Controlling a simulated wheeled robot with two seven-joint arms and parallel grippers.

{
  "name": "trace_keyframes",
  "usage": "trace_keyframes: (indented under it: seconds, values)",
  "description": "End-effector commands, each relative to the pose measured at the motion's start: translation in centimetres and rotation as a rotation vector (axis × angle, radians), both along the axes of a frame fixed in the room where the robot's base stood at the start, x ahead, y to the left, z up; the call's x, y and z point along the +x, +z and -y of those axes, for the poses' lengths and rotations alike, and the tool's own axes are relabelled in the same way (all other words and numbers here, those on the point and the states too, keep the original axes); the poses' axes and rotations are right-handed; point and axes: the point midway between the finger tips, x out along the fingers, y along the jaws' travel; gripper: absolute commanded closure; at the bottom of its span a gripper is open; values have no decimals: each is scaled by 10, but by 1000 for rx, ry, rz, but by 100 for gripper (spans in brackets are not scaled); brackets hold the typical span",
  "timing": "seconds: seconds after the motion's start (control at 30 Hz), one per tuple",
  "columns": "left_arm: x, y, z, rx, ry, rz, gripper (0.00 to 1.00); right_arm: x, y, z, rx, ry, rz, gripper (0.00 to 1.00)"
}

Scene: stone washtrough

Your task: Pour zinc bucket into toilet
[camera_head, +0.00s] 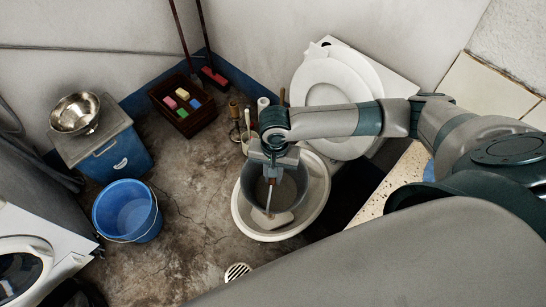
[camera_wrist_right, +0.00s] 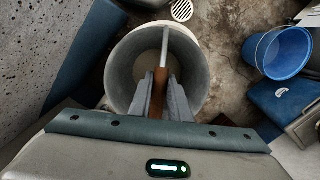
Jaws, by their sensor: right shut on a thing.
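The grey zinc bucket (camera_head: 294,188) hangs from my right gripper (camera_head: 270,178), which is shut on its brown handle grip. In the head view it lies over the white toilet bowl (camera_head: 318,200); whether it touches the bowl is unclear. The toilet's lid and seat (camera_head: 335,85) are raised behind. In the right wrist view I look down into the bucket (camera_wrist_right: 122,75), mouth up, with the right gripper (camera_wrist_right: 160,85) at the handle. I cannot tell whether it holds liquid. A pale piece shows at its lower edge. My left gripper is not in view.
A blue bucket (camera_head: 128,209) stands on the floor at left, near a blue-grey box (camera_head: 118,155) with a metal bowl (camera_head: 75,113). A dark crate (camera_head: 185,118) holds coloured blocks. Brushes (camera_head: 238,112) stand left of the toilet. A floor drain (camera_head: 237,271) lies in front.

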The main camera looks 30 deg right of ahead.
Motion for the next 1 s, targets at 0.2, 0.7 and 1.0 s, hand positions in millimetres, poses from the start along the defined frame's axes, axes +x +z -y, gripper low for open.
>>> trace_keyframes:
  seconds: [0.2, 0.7, 1.0]
  values:
    - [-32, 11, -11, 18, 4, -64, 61, -5, 1, -6, -41, 2, 53, 100]
    - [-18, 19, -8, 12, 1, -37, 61, -9, -4, -9, -79, 0, 105, 100]
    - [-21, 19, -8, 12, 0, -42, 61, -9, -4, -9, -79, 0, 105, 100]
